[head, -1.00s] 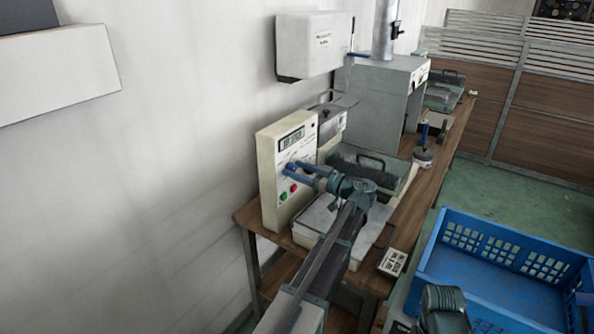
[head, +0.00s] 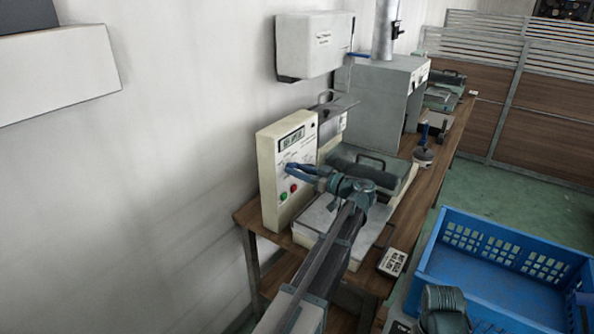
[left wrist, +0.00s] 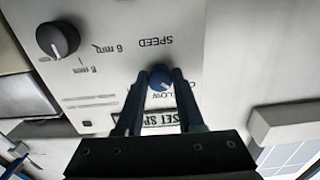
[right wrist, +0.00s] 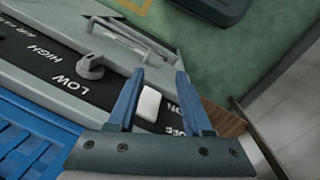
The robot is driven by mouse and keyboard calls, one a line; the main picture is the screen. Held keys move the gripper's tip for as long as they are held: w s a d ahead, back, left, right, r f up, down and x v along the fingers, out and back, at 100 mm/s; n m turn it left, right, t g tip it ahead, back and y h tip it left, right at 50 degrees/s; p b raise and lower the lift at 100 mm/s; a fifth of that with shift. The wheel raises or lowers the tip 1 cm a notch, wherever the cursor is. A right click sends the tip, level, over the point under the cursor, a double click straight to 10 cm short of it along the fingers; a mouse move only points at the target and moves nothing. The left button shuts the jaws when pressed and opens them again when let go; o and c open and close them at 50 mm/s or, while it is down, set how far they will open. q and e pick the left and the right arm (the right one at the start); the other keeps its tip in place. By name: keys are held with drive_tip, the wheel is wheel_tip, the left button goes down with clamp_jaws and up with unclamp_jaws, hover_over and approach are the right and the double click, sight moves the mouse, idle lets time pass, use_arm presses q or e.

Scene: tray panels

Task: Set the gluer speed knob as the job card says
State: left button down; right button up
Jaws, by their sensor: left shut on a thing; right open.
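My left gripper (left wrist: 163,72) is shut on this knob, one finger on each side. In the head view my left gripper (head: 290,168) reaches the front of the panel (head: 269,172). The panel's display (head: 291,139) is lit, but its text is too small to read surely.
A second, dark knob (left wrist: 58,39) with mm marks is on the same panel. Green and red buttons (head: 288,192) are below the blue knob. A blue crate (head: 500,265) stands at right. A black panel with LOW and HIGH (right wrist: 80,70) is near my right gripper.

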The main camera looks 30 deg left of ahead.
use_arm(q)
drive_tip(key=shift+m, duration=4.7)
drive_tip(key=c, duration=0.5)
unclamp_jaws()
drive_tip(key=shift+d, duration=0.15)
drive_tip(key=d, duration=0.9)
drive_tip(key=s+d, duration=0.1)
drive_tip(key=d, duration=0.3)
drive_tip(key=shift+d, duration=0.3)
drive_tip(key=shift+s, duration=0.1)
